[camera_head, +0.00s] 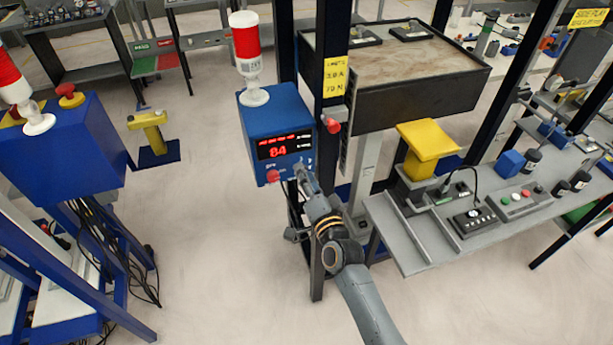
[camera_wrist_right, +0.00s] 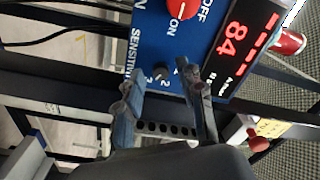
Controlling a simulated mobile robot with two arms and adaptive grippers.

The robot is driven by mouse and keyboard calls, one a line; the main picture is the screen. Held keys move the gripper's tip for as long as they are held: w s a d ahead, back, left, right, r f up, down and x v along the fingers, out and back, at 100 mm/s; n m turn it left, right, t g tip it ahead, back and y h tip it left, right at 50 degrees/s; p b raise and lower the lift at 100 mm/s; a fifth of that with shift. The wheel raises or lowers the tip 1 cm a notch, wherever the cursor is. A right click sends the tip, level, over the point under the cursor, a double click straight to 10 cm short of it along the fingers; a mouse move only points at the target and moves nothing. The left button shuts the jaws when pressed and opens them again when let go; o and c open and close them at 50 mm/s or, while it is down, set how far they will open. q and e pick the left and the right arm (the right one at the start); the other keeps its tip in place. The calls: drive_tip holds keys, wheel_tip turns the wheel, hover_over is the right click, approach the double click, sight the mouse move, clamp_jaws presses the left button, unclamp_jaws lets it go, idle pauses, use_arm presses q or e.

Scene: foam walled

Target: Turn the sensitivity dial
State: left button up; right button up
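The blue control box (camera_head: 262,120) hangs on a dark post in the head view, with a red display (camera_head: 280,147) reading 84. In the right wrist view the display (camera_wrist_right: 236,40) is also lit, and the word SENSITIVITY is on the blue panel (camera_wrist_right: 152,38). A small dark dial (camera_wrist_right: 160,73), with numbers beside it, appears between my right fingertips. My right gripper (camera_wrist_right: 163,82) is open, its fingers apart on either side of the dial; contact cannot be told. In the head view my right gripper (camera_head: 302,174) hides the dial. My left gripper is not in view.
A red ON/OFF knob (camera_wrist_right: 180,12) sits close to the dial; it also shows in the head view (camera_head: 272,176). A red-and-white lamp (camera_head: 247,55) stands on the box. A grey workbench (camera_head: 410,255) is to the right. Open floor (camera_head: 210,240) lies left.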

drive_tip(key=v, duration=1.2)
idle(0.4)
